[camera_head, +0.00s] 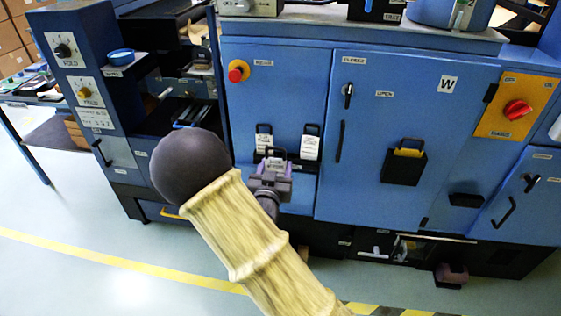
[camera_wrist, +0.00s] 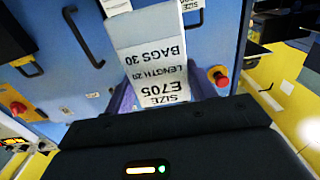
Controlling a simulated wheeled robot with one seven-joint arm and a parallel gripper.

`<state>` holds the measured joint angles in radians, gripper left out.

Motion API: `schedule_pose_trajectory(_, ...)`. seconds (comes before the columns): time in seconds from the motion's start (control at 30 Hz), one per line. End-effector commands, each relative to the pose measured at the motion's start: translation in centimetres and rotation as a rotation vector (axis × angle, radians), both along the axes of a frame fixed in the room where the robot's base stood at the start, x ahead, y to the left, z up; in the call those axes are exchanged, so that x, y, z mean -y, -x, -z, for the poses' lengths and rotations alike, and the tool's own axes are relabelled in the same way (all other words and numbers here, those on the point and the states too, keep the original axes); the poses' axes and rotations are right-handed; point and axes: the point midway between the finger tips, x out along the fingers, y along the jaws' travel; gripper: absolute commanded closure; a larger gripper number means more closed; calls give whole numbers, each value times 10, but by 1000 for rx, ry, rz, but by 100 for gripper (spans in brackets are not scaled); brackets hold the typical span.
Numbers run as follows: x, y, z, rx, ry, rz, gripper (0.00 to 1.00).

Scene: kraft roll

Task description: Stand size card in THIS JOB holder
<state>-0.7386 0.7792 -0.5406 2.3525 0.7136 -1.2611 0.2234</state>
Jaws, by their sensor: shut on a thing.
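My gripper (camera_head: 271,179) is in front of the blue cabinet, just below two small card holders. It is shut on a white size card (camera_wrist: 155,62). In the wrist view the card's print reads SIZE E705, LENGTH 20, BAGS 30, upside down. The left holder (camera_head: 264,131) and the right holder (camera_head: 311,131) hang on the cabinet front, with white card showing at each. Their labels are too small to read, so I cannot tell which is THIS JOB. In the head view the held card is mostly hidden around the gripper. I cannot tell whether it touches a holder.
A red button (camera_head: 238,72) is above and left of the holders. A door handle (camera_head: 340,141) is to their right, and a black pocket (camera_head: 403,163) further right. My sleeved arm covers the lower middle of the head view. Open floor lies in front.

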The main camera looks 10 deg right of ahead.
Motion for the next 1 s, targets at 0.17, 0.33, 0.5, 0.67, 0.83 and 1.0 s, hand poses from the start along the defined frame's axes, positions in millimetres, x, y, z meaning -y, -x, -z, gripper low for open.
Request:
schedule_pose_trajectory(0.17,2,1,22,-3,7,-5,66)
schedule_pose_trajectory(0.33,6,4,60,-2,13,-25,66)
schedule_pose_trajectory(0.5,13,11,100,-1,11,-57,66)
schedule_pose_trajectory(0.67,19,18,127,-1,8,-85,66)
schedule_pose_trajectory(0.83,22,21,136,0,1,-98,66)
schedule_pose_trajectory(1.0,21,21,136,1,0,-98,66)
